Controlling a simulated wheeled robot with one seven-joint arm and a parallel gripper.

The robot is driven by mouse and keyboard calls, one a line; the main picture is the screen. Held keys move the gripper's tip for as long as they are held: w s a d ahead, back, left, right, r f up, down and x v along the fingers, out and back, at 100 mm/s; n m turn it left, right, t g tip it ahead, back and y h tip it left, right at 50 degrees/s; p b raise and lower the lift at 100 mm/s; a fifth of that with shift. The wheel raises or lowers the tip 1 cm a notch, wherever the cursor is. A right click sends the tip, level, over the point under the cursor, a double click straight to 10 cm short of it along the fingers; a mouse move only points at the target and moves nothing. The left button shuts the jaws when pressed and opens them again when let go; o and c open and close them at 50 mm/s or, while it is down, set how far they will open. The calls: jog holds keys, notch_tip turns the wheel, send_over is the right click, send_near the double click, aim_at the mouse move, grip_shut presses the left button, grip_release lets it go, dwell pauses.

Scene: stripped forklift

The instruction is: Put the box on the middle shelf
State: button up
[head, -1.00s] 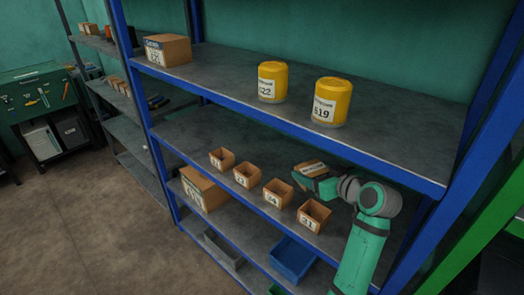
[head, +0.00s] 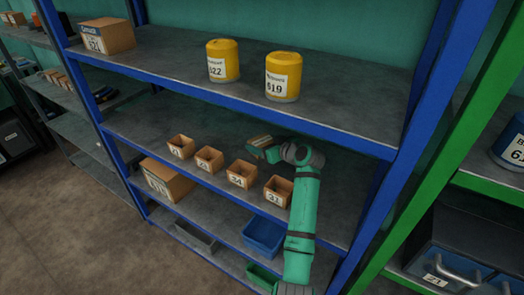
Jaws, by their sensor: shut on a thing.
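The box (head: 258,142) is small and brown with a pale stripe. It is at the end of my arm, over the middle shelf (head: 327,196) of the blue rack, behind the row of small open bins. My gripper (head: 266,150) is shut on the box. The fingers are small and partly hidden by the box and wrist. I cannot tell whether the box touches the shelf.
Small open bins (head: 240,174) line the front of the middle shelf. Two yellow cans (head: 283,77) and a carton (head: 107,36) stand on the shelf above. A larger carton (head: 166,180) and a blue bin (head: 263,236) are below. Blue uprights (head: 407,150) bound the right side.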

jog(key=shift+w+f, duration=0.35)
jog(key=shift+f, duration=1.5)
jog(key=shift+a, duration=0.1)
jog(key=o, duration=1.2)
jog(key=shift+f, duration=0.15)
jog(key=shift+o, duration=0.2)
jog(key=v, duration=1.2)
